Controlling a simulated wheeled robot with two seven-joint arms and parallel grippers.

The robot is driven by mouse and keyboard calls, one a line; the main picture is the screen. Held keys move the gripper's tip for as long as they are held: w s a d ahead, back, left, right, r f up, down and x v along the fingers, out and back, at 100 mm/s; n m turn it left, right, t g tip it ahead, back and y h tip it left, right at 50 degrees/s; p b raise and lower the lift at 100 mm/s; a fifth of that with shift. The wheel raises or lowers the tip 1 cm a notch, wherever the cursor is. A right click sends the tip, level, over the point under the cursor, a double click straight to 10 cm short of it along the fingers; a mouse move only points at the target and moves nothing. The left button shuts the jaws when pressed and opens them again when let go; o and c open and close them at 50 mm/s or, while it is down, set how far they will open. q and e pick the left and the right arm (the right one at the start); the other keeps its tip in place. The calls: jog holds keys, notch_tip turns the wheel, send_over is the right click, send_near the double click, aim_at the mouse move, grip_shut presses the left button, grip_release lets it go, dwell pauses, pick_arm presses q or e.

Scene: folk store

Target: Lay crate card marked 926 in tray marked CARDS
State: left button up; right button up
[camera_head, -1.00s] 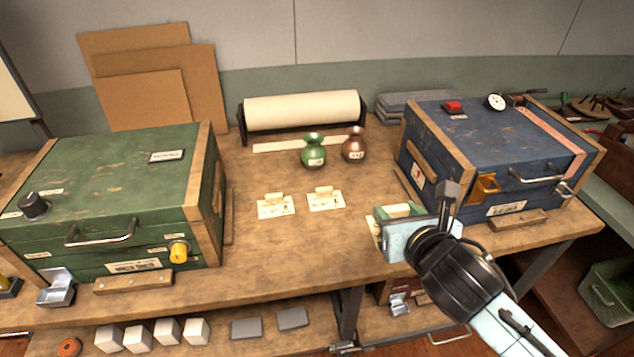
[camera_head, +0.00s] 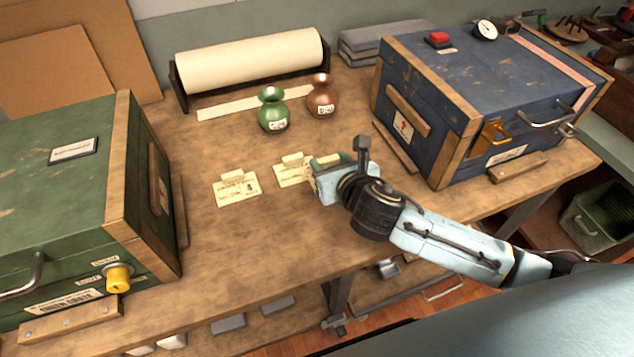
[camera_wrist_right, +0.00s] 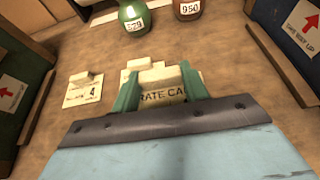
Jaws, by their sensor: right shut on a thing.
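My right gripper (camera_head: 322,178) is over the front middle of the wooden bench. In the wrist view its green fingers (camera_wrist_right: 158,92) are shut on a cream crate card (camera_wrist_right: 162,97) with partly hidden "CRATE CARD" lettering; its number cannot be read. Two cream cards with tabs are on the bench: a left card (camera_head: 237,189), also in the wrist view (camera_wrist_right: 83,92), and a right card (camera_head: 290,173) just beside the gripper, partly covered by it. I cannot tell whether the held card touches the right one. No tray marked CARDS can be made out. My left gripper is not in view.
A green vase (camera_head: 273,112) and a brown vase (camera_head: 321,97), marked 950, stand behind the cards. A paper roll (camera_head: 250,62) is at the back. A green case (camera_head: 60,190) stands left, a blue case (camera_head: 470,90) right. Bench between the cases is mostly clear.

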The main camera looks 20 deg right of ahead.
jog(key=shift+f, duration=0.95)
jog(key=shift+f+b, duration=0.35)
jog(key=shift+f, duration=0.2)
notch_tip(320, 180, down, 3)
jog(key=shift+f+b, duration=0.15)
jog(key=shift+b, duration=0.55)
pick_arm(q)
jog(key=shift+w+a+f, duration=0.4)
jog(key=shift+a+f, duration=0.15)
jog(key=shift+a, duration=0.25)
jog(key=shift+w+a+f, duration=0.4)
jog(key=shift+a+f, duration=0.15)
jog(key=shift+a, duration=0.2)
pick_arm(e)
jog(key=o, duration=1)
jog(key=shift+f, duration=0.1)
jog(key=shift+c, duration=0.2)
